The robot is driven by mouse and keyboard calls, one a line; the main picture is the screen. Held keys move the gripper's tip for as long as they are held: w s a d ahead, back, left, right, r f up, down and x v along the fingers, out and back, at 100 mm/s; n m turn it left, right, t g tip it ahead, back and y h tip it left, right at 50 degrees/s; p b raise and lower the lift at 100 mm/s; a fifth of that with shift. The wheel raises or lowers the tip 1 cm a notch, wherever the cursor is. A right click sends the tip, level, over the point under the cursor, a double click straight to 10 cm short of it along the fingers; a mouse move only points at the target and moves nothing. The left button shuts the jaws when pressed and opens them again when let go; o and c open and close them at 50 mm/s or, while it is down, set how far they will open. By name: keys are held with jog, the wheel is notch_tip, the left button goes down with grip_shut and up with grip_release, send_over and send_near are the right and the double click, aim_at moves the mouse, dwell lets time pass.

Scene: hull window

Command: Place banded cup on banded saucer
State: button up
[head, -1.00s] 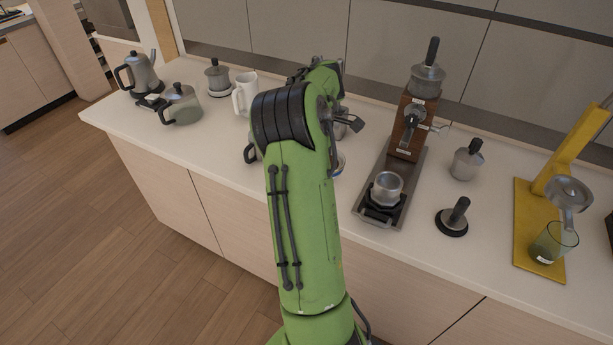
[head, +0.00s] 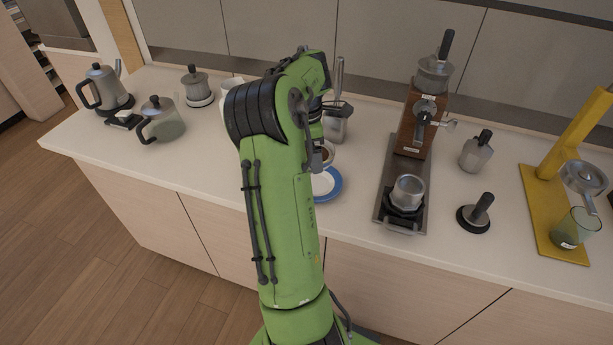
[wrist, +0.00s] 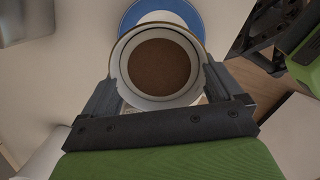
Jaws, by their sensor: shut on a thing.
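The banded cup (wrist: 158,68) is seen from above in the wrist view, pale with a dark rim line and brown contents. My gripper (wrist: 160,82) is shut on it, one finger on each side. In the head view the cup (head: 328,152) shows only in part beside my gripper (head: 318,160), mostly behind my arm. The banded saucer (head: 334,188), white with a blue band, lies on the counter, its left side hidden by my arm. In the wrist view the saucer (wrist: 168,8) shows below and beyond the cup, mostly covered by it. Whether they touch I cannot tell.
A grinder (head: 418,120) and a metal pot on its dark tray (head: 405,195) stand right of the saucer. A metal container (head: 337,125) with an upright handle stands behind the cup. A white jug (head: 230,92), kettle and glass pot are at left. Bare counter lies before the saucer.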

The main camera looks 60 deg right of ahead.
notch_tip(320, 180, down, 7)
jog(key=shift+s+f+b, duration=0.1)
jog(key=shift+b, duration=0.55)
